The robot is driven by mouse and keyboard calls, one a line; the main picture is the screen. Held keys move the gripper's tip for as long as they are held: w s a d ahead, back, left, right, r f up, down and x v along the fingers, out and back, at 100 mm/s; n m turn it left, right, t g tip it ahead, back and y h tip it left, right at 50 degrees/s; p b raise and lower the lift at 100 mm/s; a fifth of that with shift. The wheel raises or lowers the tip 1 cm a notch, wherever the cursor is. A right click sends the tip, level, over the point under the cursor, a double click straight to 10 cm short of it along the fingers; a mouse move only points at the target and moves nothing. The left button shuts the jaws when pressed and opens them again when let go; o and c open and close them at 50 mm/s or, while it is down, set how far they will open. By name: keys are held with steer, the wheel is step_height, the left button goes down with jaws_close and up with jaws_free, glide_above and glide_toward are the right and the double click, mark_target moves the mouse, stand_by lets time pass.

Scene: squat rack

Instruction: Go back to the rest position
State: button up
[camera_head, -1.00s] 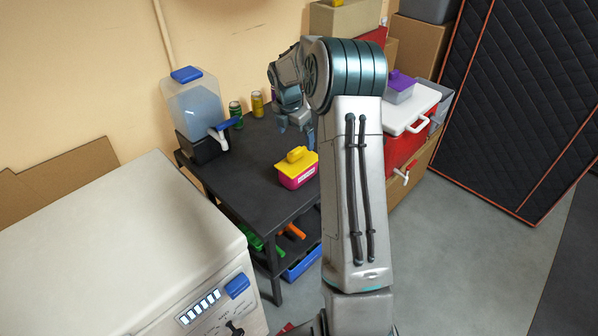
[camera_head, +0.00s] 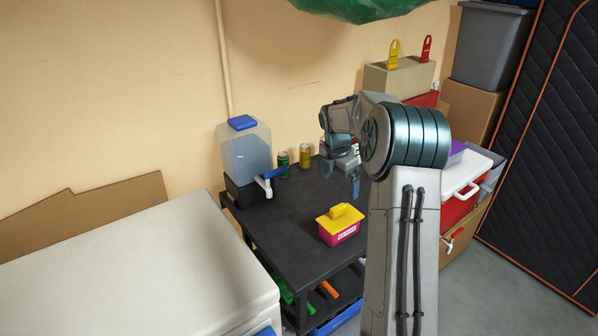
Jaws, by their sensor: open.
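My gripper (camera_head: 341,182) hangs at the end of my bent arm over the back right part of the black table. Its two fingers point down and are apart, with nothing seen between them. The pink box with a yellow lid (camera_head: 340,226) stands on the table in front of my gripper and apart from it. My forearm and elbow hide part of the table's right side.
On the black table (camera_head: 283,222) stand a water dispenser (camera_head: 245,158), a green can (camera_head: 283,164) and a yellow can (camera_head: 305,156). A white chest (camera_head: 135,275) fills the lower left. A red cooler with a white lid (camera_head: 458,208) and cardboard boxes stand right.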

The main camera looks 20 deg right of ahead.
steer(key=s+a+r+m+t, duration=0.1)
steer(key=s+a+r+m, duration=0.35)
steer(key=s, duration=0.25)
steer(key=s+a+r+m, duration=0.4)
steer(key=s+a+m, duration=0.1)
steer(key=s+a, duration=0.15)
steer(key=s+a+m+y, duration=0.1)
steer(key=s+a+m, duration=0.1)
steer(key=s+m, duration=0.4)
steer(key=s+a+f+m+t, duration=0.1)
steer(key=s+a+m, duration=0.2)
steer(key=s, duration=1.1)
steer(key=m, duration=0.3)
steer(key=shift+s+a+f+y, duration=0.15)
steer(key=shift+a+f+y, duration=0.05)
steer(key=shift+y, duration=0.2)
steer(key=shift+m, duration=0.25)
